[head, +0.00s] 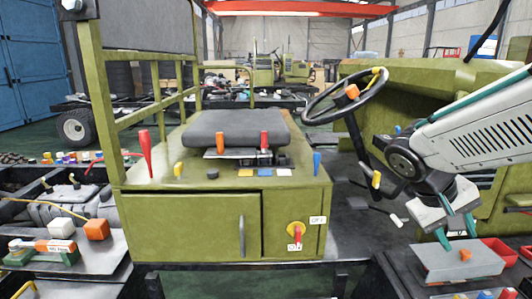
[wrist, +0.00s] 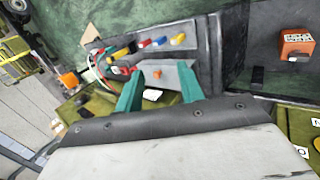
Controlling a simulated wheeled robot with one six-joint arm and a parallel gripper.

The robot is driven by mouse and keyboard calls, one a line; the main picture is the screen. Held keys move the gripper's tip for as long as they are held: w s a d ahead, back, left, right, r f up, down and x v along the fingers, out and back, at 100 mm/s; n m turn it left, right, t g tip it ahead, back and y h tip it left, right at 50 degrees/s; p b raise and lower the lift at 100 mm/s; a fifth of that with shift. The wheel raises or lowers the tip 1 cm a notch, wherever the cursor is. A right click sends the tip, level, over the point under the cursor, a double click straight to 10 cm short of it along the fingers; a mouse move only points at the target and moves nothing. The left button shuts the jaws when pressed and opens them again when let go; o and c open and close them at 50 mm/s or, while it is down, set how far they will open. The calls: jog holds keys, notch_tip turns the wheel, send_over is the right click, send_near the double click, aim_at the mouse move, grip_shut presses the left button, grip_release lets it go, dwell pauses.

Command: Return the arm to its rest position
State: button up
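My gripper (head: 456,232) is at the right of the head view, at the end of my white arm, pointing down. Its two teal fingers stand well apart with nothing seen held between them. A grey box (head: 432,262) with a small orange knob (head: 465,255) is just below the fingertips. I cannot tell whether the fingers touch it. In the wrist view my gripper (wrist: 161,90) also shows spread fingers, with the grey box (wrist: 172,72) and its knob seen in the gap beyond them.
A steering wheel (head: 344,96) on a dark column stands left of my arm. A green cabinet (head: 190,225) with a grey seat cushion (head: 235,128) is at centre. Dark floor shows between cabinet and arm.

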jog(key=s+a+t+y, duration=0.1)
jog(key=s+a+y, duration=0.6)
jog(key=s, duration=0.8)
jog(key=a, duration=0.3)
jog(key=shift+s+r+t, duration=0.3)
jog(key=shift+t, duration=0.1)
jog(key=shift+d, duration=0.1)
jog(key=shift+c, duration=0.2)
